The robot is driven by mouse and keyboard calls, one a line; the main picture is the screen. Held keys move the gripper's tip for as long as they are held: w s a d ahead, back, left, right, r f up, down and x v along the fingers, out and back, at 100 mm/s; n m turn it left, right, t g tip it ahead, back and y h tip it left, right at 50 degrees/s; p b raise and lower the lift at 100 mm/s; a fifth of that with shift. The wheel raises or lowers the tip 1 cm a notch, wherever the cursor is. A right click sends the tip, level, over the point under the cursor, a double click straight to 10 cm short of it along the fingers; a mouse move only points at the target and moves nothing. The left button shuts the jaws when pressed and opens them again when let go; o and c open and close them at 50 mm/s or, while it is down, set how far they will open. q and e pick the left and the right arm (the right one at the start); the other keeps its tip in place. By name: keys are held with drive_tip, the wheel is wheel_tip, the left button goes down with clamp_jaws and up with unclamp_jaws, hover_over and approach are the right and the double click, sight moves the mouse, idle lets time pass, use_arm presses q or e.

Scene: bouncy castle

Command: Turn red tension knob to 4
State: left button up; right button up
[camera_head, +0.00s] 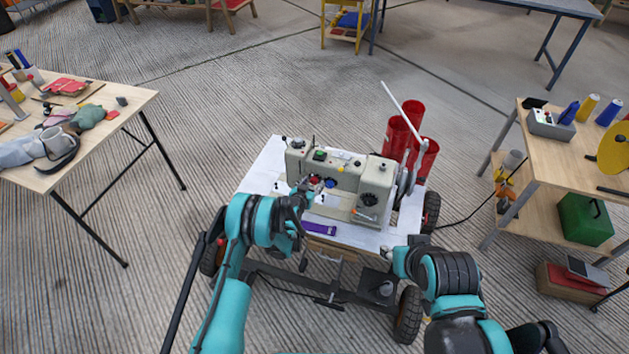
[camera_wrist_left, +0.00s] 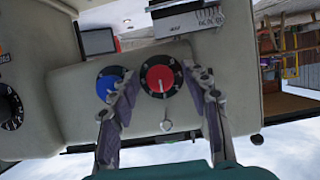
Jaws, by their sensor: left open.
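The red tension knob (camera_wrist_left: 160,78) is on the face of the beige sewing machine (camera_wrist_left: 75,120), with a dark dial ring around it and a white mark. I cannot read its numbers. It shows small in the head view (camera_head: 314,180). The blue knob (camera_wrist_left: 106,88) sits beside it. My left gripper (camera_wrist_left: 161,82) is open, one finger on each side of the red knob; its left finger overlaps the blue knob's edge in the picture. I cannot tell whether the fingers touch the red knob. My right arm's end (camera_head: 392,257) is by the cart's front right; its fingers are not clear.
The machine stands on a wheeled cart (camera_head: 262,172). A black dial (camera_wrist_left: 10,106) is on the machine. A purple item (camera_head: 319,229) lies on the cart's front. Red cylinders (camera_head: 396,140) stand behind. Tables flank left (camera_head: 110,100) and right (camera_head: 545,165), with open floor between.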

use_arm(q)
drive_tip(key=shift+s+r, duration=0.1)
drive_tip(key=shift+c, duration=1.2)
clamp_jaws()
drive_tip(key=m+y, duration=0.2)
drive_tip(key=m, duration=0.1)
drive_tip(key=shift+d+t, duration=0.15)
drive_tip(key=shift+t, duration=0.25)
drive_tip(key=shift+d+m+t+y, duration=0.1)
drive_tip(key=shift+m+t+y, duration=0.6)
drive_tip(key=shift+m, duration=0.8)
